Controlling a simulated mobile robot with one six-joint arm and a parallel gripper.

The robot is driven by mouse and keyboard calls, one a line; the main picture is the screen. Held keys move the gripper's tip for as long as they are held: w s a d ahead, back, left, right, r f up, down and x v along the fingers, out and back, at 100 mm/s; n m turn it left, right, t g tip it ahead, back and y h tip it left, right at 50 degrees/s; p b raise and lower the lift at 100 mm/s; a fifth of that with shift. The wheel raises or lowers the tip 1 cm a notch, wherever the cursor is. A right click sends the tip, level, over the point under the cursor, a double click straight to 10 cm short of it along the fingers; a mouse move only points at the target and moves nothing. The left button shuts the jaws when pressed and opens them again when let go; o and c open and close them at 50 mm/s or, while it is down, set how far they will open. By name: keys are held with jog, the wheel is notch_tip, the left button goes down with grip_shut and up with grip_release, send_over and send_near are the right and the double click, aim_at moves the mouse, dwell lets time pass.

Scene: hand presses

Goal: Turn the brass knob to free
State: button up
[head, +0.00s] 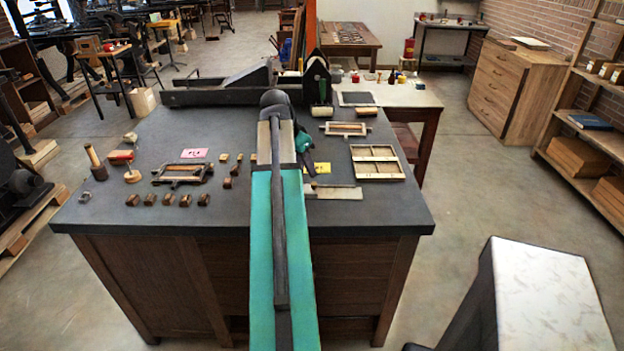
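I cannot make out a brass knob in the head view; my arm covers the middle of the bench. My teal and black arm reaches from the bottom edge over the dark bench top (120,210). Its far end, with my gripper (306,163), is small and partly hidden behind the arm, just above the bench near a yellow card (322,168). The fingers cannot be told apart. A pink card (194,153) lies left of the arm by a wooden frame (182,173). A dark press-like frame (205,98) stands along the back of the bench.
A divided wooden tray (377,162) and a pale plate (338,192) lie at right. A white-topped block (550,295) stands at lower right.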

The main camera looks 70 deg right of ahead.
aim_at(313, 184)
jog(key=shift+p+x, duration=0.7)
jog(key=shift+x, duration=3)
grip_shut()
